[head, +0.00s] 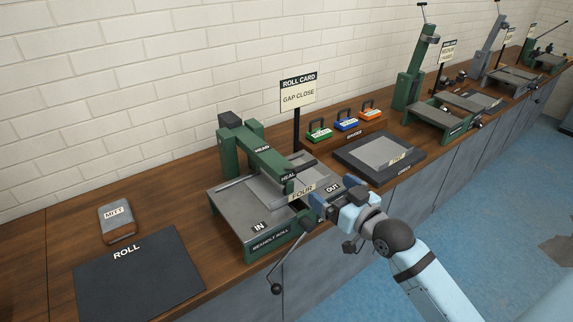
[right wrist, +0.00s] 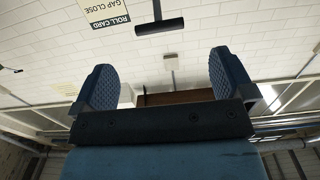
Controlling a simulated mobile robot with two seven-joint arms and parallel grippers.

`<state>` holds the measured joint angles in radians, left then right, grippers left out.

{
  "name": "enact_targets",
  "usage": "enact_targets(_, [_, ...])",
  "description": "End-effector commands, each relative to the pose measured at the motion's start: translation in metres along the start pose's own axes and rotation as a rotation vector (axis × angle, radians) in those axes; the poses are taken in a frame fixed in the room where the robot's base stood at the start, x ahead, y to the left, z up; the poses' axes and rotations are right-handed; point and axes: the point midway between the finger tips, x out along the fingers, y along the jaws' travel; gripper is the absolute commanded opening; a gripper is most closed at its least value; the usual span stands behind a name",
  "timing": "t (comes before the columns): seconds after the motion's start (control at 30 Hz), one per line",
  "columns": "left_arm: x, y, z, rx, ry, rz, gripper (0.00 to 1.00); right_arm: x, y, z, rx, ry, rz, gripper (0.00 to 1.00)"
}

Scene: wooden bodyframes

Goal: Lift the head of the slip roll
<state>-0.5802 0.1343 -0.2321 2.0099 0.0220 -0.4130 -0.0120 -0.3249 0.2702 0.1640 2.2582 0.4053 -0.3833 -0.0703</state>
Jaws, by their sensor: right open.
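The green and grey slip roll (head: 228,205) stands on the bench in the middle of the head view. Its green head (head: 262,155) runs along the top as a bar labelled HEAD. My right gripper (head: 333,195) is by the OUT side, at the bench's front edge. In the right wrist view its two blue fingers (right wrist: 160,80) stand wide apart with nothing held between them. Whether it touches the slip roll I cannot tell. My left gripper is not in view.
A crank with a dark knob (head: 276,288) hangs at the slip roll's front. A ROLL CARD sign (head: 298,90) reads GAP CLOSE. A grey MITT (head: 118,222) and a dark ROLL mat (head: 140,280) lie left. A dark tray (head: 352,155) and other machines stand right.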

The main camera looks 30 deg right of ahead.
Motion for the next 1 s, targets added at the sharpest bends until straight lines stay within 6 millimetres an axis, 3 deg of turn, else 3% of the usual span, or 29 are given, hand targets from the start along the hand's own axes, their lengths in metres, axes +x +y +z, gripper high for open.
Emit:
enact_targets(0.27, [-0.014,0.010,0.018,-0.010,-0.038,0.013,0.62,0.035,0.002,-0.006,0.003,0.010,0.002,1.00])
enact_targets(0.5, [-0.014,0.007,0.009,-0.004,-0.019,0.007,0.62,0.087,0.002,-0.006,0.003,0.008,0.001,1.00])
enact_targets(0.7, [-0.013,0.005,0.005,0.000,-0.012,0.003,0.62,0.120,0.002,-0.005,0.002,0.007,0.002,1.00])
enact_targets(1.0, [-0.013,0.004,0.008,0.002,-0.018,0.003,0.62,0.138,0.001,-0.004,0.000,0.005,0.001,1.00])
